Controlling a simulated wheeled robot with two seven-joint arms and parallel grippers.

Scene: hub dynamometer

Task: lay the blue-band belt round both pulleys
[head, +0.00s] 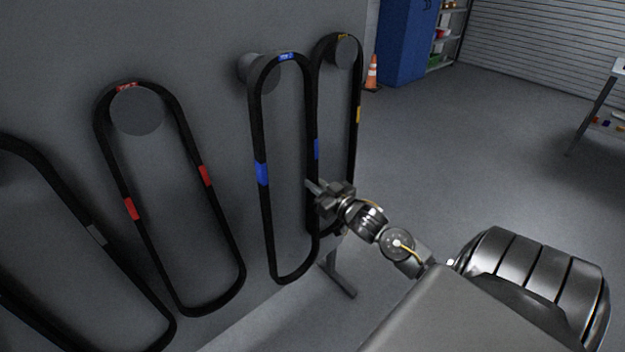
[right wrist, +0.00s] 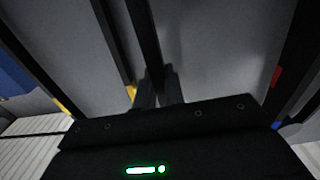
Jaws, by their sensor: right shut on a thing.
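The blue-band belt (head: 265,215) is a long black loop with blue marks, hanging upright in front of a grey wall panel. Its top lies beside and in front of a round grey peg (head: 247,70); I cannot tell whether they touch. My right gripper (head: 312,186) is shut on the belt's right strand, below the right blue mark. In the right wrist view the gripper (right wrist: 159,90) has a black strand (right wrist: 144,40) between its fingers. My left gripper and the pulleys are not in view.
A yellow-marked belt (head: 357,90) hangs close behind on the right. A red-marked belt (head: 184,310) hangs to the left, and a grey-marked belt (head: 60,190) at the far left. An orange cone (head: 372,74) and blue cabinet (head: 405,40) stand behind. Open floor lies right.

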